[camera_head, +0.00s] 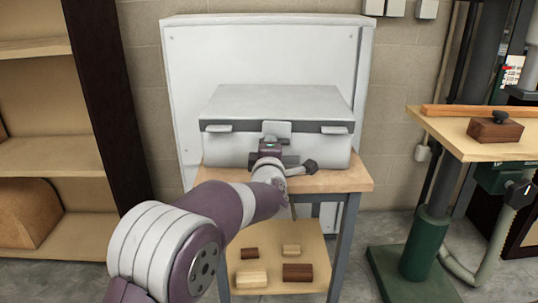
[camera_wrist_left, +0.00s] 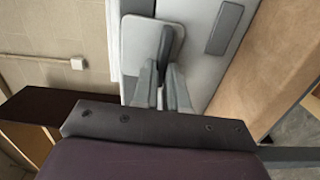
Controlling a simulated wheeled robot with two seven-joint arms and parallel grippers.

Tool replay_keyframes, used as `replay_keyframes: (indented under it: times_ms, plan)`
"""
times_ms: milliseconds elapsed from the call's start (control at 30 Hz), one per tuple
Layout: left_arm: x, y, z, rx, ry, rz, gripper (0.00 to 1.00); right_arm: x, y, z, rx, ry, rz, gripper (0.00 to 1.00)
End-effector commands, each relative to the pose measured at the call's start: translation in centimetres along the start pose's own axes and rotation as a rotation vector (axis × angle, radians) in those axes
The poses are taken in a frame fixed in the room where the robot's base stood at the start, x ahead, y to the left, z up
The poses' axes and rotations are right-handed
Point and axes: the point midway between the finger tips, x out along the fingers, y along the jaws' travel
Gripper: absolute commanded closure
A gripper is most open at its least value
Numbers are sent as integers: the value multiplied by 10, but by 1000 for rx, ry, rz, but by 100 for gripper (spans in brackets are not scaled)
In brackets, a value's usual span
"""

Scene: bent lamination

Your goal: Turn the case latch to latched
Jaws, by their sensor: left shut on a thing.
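A light grey case (camera_head: 225,150) with a dark band under its lid sits shut on a small wood-topped table. Its latch plate (camera_head: 284,129) shows at the middle of the front. In the left wrist view the latch is a dark lever (camera_wrist_left: 178,40) on a pale rounded plate (camera_wrist_left: 150,45). My left gripper (camera_wrist_left: 166,78) is shut on the latch lever, with the fingers at its lower end. In the head view this gripper (camera_head: 270,144) is at the case's front and partly hides the latch. My right gripper is not in view.
The table (camera_head: 345,180) has a lower shelf (camera_head: 265,275) with several wooden blocks. A white panel (camera_head: 190,70) stands behind the case. A bench (camera_head: 505,151) at the right holds a dark block (camera_head: 495,131). Wooden shelving (camera_head: 45,155) stands at the left.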

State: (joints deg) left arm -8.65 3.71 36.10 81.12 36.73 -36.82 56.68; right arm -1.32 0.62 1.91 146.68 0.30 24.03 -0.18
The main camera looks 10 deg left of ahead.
Motion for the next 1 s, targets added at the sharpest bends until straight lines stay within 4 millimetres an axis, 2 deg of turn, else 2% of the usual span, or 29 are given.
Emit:
replay_keyframes:
  times_ms: [200,667,700,767,1000]
  plan:
    - [0,-3,2,-47,0,-2,100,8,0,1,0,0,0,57]
    - [0,-2,2,-60,0,-3,100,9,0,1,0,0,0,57]
    - [0,-2,2,-60,0,-3,81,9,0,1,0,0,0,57]
    - [0,-2,2,-59,0,-3,62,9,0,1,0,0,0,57]
    - [0,-1,2,-59,0,-1,62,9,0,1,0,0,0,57]
